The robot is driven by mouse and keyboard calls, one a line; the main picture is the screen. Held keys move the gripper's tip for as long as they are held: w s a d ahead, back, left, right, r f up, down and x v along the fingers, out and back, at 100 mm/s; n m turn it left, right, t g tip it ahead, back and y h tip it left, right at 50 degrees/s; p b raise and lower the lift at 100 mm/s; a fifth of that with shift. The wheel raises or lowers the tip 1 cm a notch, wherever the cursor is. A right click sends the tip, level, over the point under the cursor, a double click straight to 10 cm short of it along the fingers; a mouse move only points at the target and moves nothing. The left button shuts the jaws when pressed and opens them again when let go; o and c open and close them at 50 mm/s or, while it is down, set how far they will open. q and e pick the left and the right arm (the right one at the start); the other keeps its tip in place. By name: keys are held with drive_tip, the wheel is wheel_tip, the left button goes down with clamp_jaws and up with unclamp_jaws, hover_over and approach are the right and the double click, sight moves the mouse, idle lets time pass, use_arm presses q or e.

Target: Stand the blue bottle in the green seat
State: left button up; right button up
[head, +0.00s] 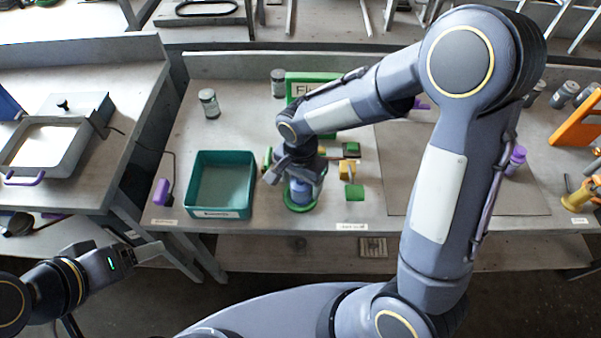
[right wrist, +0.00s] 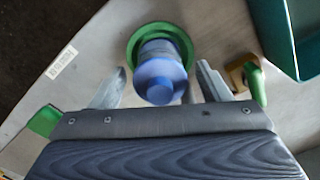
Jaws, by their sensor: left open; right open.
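The blue bottle (head: 300,192) stands in the green seat (head: 301,206) near the front of the table. In the right wrist view the bottle (right wrist: 161,78) shows its cap toward the camera, inside the ring of the green seat (right wrist: 134,47). My right gripper (head: 297,178) is over the bottle in the head view. In the right wrist view its open fingers (right wrist: 162,88) are on either side of the bottle with gaps visible. My left gripper (head: 150,250) is open and empty, off the table's front at the lower left.
A teal bin (head: 221,184) stands left of the seat. Small green and yellow blocks (head: 347,170) lie to its right. A green sign (head: 300,84) and grey jars (head: 209,103) stand behind. My right arm hides part of the table.

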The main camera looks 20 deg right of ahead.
drive_tip(key=shift+r, duration=0.55)
wheel_tip(320, 180, up, 11)
drive_tip(key=s+d+r+n+t+y, duration=0.1)
drive_tip(key=s+d+n, duration=0.3)
drive_tip(key=s, duration=0.4)
drive_tip(key=s+d+r+n+t+y, duration=0.2)
drive_tip(key=s+d+n+t, duration=0.2)
drive_tip(key=s, duration=0.4)
drive_tip(key=shift+d+t+y, duration=0.3)
drive_tip(key=shift+d+y, duration=0.1)
drive_tip(key=shift+d, duration=0.25)
drive_tip(key=shift+s, duration=0.1)
